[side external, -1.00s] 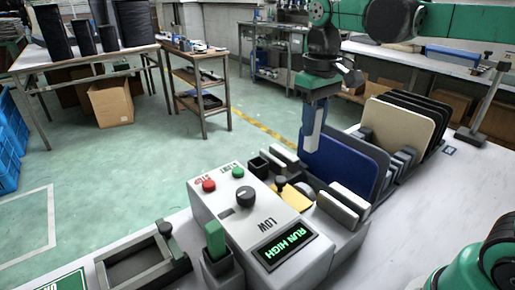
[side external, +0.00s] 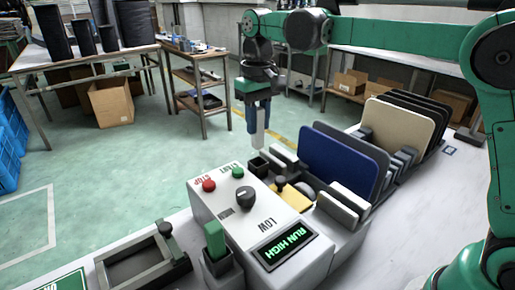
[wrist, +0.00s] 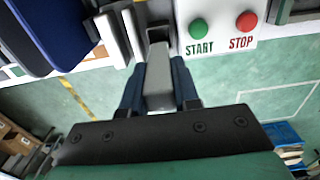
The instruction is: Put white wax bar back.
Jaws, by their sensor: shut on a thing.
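The white wax bar (side external: 258,138) hangs upright between the blue fingers of my gripper (side external: 261,118), which is shut on it. In the wrist view the bar (wrist: 158,88) shows pale grey between both fingers (wrist: 158,72). A small dark square holder (side external: 257,166) stands at the far right corner of the control box, just below the bar in the side view. In the wrist view the holder (wrist: 157,34) lies just beyond the bar's end. The bar looks apart from the holder in the side view; the exact gap is hard to tell.
The control box (side external: 225,205) has a red button, a green button, a knob and a lit RUN HIGH display. A blue panel (side external: 338,160) and a beige panel (side external: 398,128) stand upright in a rack at right. A green block (side external: 214,240) stands in a holder at front.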

